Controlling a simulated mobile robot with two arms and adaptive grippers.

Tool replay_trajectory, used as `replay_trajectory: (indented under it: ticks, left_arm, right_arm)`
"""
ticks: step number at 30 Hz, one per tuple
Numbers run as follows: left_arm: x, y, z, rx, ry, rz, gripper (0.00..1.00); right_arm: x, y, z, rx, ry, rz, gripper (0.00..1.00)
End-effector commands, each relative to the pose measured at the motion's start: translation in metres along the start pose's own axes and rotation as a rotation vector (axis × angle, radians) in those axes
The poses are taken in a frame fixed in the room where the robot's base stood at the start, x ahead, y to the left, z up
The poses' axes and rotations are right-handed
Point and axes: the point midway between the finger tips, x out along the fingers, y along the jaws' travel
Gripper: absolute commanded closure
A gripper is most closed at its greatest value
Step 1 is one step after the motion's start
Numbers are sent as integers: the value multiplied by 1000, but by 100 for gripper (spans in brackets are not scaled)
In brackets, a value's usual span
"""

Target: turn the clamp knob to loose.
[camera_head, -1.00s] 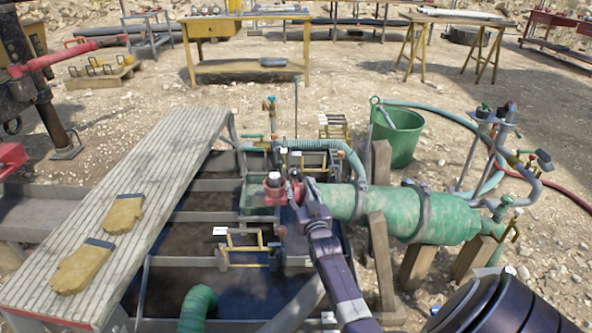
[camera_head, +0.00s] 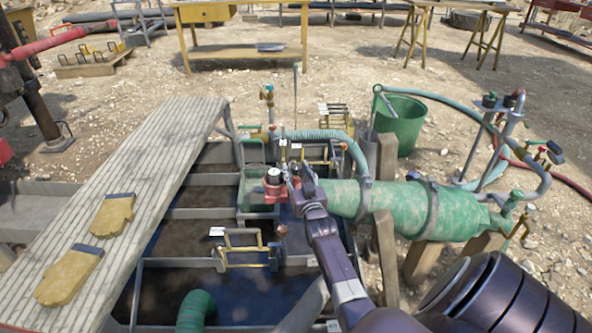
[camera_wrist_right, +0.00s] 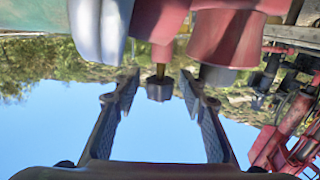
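In the right wrist view, a small dark knob (camera_wrist_right: 159,92) on a brass stem hangs from a red body (camera_wrist_right: 226,38). My right gripper's fingers (camera_wrist_right: 159,84) are open on either side of this knob, with gaps visible; they do not close on it. I cannot tell from a marking which way the knob is set. My left gripper is not in view.
A ribbed walkway (camera_head: 135,200) with two yellow gloves lies at the left, beside the tank with dark mud (camera_head: 195,240). A green bucket (camera_head: 402,122) stands behind the cylinder. Yellow-handled frames (camera_head: 245,250) and pipes crowd the tank. A pale hose (camera_head: 310,136) arches behind.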

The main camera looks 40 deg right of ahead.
Motion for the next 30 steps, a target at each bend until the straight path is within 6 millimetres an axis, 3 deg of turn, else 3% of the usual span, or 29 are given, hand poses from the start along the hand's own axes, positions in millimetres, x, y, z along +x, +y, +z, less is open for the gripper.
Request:
replay_trajectory:
  ticks: [2, 9, 22, 30]
  left_arm:
    - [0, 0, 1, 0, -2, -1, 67]
    - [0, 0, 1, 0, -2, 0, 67]
    - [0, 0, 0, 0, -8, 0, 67]
    - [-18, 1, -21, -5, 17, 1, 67]
  right_arm:
    - [0, 0, 0, 0, 0, 0, 73]
    - [0, 0, 0, 0, 0, 0, 99]
    - [0, 2, 1, -8, -1, -61, 100]
    - [0, 2, 2, -12, -2, -184, 100]
